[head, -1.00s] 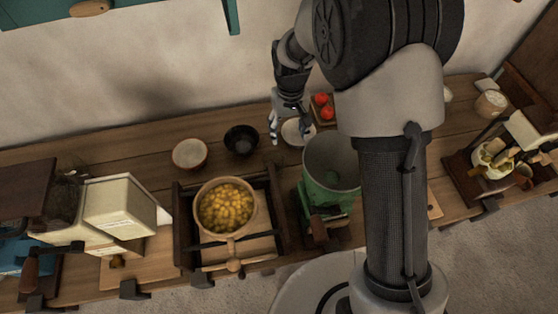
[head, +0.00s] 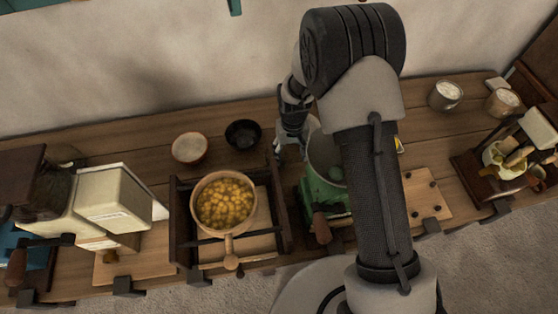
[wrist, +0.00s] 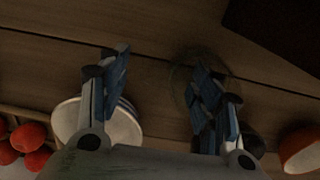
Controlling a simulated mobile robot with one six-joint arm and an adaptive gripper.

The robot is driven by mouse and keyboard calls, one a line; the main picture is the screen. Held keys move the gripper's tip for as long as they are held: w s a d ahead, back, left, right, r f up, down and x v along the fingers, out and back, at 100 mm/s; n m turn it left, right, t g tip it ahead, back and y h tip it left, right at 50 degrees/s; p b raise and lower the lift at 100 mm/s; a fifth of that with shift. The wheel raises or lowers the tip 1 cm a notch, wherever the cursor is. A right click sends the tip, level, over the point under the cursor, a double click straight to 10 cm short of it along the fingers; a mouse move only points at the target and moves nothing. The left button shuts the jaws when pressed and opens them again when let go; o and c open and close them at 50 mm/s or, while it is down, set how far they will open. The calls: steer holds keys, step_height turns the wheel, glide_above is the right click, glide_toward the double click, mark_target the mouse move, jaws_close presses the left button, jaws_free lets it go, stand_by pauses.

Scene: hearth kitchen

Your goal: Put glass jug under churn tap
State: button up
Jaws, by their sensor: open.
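A faint, clear round outline, probably the glass jug (wrist: 184,68), stands on the table in the wrist view, partly behind my right finger. I cannot make it out in the head view. The churn (head: 322,158) appears to be the pale cylinder on a green base, partly covered by my arm; its tap cannot be made out clearly. My gripper (head: 288,150) is low over the table just left of the churn. In the wrist view my gripper (wrist: 160,95) is open, with bare wood between its fingers.
White plates (wrist: 100,125) and red tomatoes (wrist: 30,140) lie near my left finger. A dark bowl (head: 242,135) and a terracotta bowl (head: 189,149) stand to the left. A pan of yellow pieces (head: 226,203) sits in a wooden frame. Two mugs (head: 445,95) (head: 503,101) stand at the back right.

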step_height(320, 180, down, 2)
steer(key=shift+f, duration=0.1)
steer(key=shift+c, duration=0.5)
jaws_close()
